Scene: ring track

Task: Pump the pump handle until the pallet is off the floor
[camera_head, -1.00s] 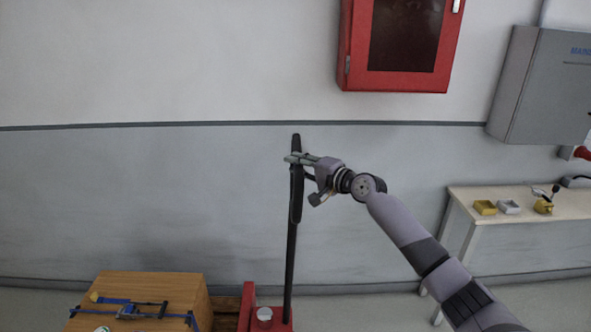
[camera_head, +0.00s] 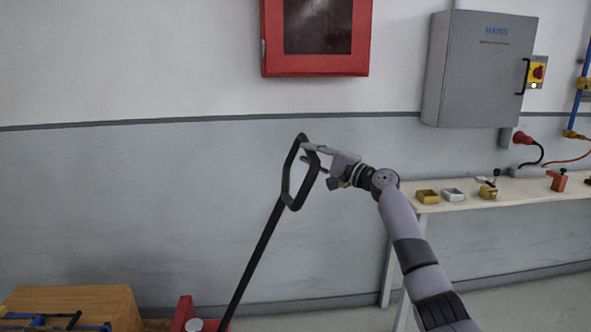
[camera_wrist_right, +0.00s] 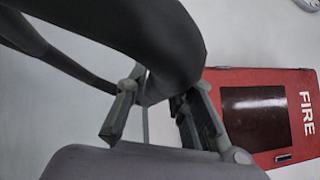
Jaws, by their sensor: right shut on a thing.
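The black pump handle (camera_head: 262,245) rises from the red pump body (camera_head: 185,318) at the bottom of the head view and leans to the right. Its top is a closed loop grip. My right gripper (camera_head: 310,152) is shut on the right side of this loop near its top. In the right wrist view the dark loop (camera_wrist_right: 165,40) passes between the fingers of my right gripper (camera_wrist_right: 165,105). The pallet is not clearly visible; a wooden box (camera_head: 85,300) stands at the lower left. My left gripper is out of view.
A bench (camera_head: 520,190) with small yellow and white trays stands at the right. A grey mains cabinet (camera_head: 480,70) and a red fire cabinet (camera_head: 315,35) hang on the wall. The wall behind the handle is bare.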

